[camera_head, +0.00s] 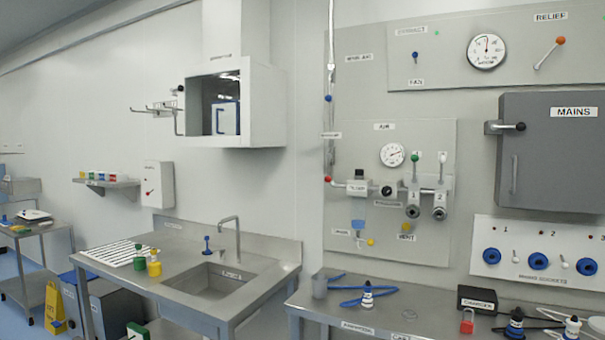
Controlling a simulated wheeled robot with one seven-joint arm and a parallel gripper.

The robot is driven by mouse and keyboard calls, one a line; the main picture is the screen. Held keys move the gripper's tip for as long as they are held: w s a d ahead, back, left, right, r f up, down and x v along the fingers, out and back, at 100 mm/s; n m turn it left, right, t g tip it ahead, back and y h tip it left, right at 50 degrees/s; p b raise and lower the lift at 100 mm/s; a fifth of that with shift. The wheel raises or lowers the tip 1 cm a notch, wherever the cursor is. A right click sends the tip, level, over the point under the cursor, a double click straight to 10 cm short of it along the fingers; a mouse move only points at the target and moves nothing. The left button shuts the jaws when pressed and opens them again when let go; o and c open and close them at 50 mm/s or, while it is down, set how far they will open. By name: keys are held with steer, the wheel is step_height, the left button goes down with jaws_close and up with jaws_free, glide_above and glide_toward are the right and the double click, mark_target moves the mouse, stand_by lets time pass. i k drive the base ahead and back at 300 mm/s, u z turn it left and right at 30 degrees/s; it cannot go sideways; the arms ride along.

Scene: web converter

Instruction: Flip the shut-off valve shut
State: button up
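No label in view clearly reads shut-off, so I cannot tell for sure which valve it is. A small red-tipped handle (328,179) sits at the left end of the horizontal pipe on the AIR panel (440,245). A small blue-tipped handle (328,98) is on the vertical pipe (331,50) above it, with a small unreadable label between them. Two valves numbered 1 and 2 have upright levers, one green-tipped (415,158) and one white-tipped (442,156). My gripper is not in view.
A steel bench (400,318) with a blue hose (350,288), a red padlock (467,321) and plugs stands below the panel. Left is a sink counter (180,285). A grey MAINS box (550,160) juts out at right.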

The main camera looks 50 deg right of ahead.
mark_target(328, 179)
steer(key=z, duration=1.35)
steer(key=i, duration=1.55)
steer(key=z, duration=0.75)
steer(key=i, duration=0.7)
steer(key=z, duration=0.5)
